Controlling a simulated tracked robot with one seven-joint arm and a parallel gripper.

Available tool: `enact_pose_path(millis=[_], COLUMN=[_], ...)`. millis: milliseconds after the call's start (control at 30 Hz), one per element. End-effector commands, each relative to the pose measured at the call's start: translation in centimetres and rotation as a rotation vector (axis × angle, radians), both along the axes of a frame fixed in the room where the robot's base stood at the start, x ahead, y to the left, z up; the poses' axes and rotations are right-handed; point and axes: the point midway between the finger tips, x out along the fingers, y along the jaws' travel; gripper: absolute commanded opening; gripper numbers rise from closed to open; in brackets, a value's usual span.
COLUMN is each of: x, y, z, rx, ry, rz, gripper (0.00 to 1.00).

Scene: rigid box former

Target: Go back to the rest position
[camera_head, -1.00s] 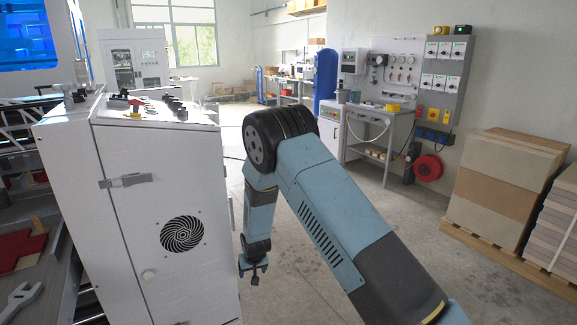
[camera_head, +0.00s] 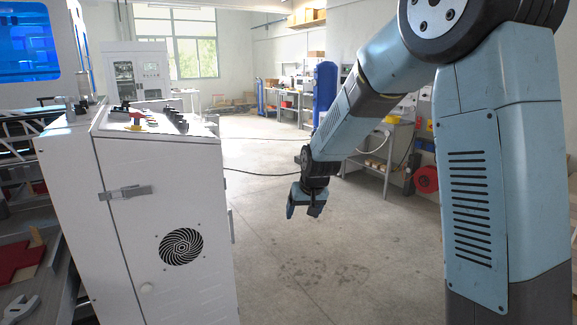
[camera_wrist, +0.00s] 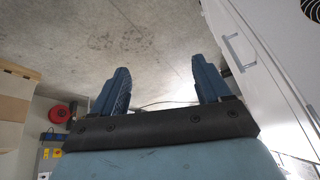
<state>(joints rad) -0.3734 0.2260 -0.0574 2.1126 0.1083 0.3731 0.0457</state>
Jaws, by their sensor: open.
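My gripper (camera_head: 305,202) hangs at the end of my bent blue arm in the middle of the head view. It is in open air to the right of the white cabinet. In the wrist view, my gripper (camera_wrist: 160,88) shows two blue fingers standing well apart, with only the concrete floor between and beyond them. It holds nothing.
The white cabinet (camera_head: 165,215) with a control panel on top stands on the left; its side also shows in the wrist view (camera_wrist: 265,75). A red wrench-side part (camera_head: 18,260) lies far left. A workbench (camera_head: 375,150) stands behind my arm. The floor (camera_head: 330,270) ahead is clear.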

Motion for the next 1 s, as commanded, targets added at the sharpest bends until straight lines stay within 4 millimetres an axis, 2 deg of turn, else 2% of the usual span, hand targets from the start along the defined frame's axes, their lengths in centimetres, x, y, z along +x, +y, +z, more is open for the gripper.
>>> enact_pose_path(millis=[33, 200, 500, 700, 1000], x=[-0.8, -3.9, -10.4, -15.3, -23.1], y=[-1.1, -4.3, -9.5, -12.5, -16.1], z=[1.6, 5.5, 11.0, 13.7, 16.1], rx=[0.003, 0.003, -0.004, -0.014, -0.037], ry=[-0.007, -0.015, -0.031, -0.043, -0.061], rz=[-0.009, -0.029, -0.068, -0.096, -0.141], gripper=[0.77, 0.77, 0.77, 0.77, 0.77])
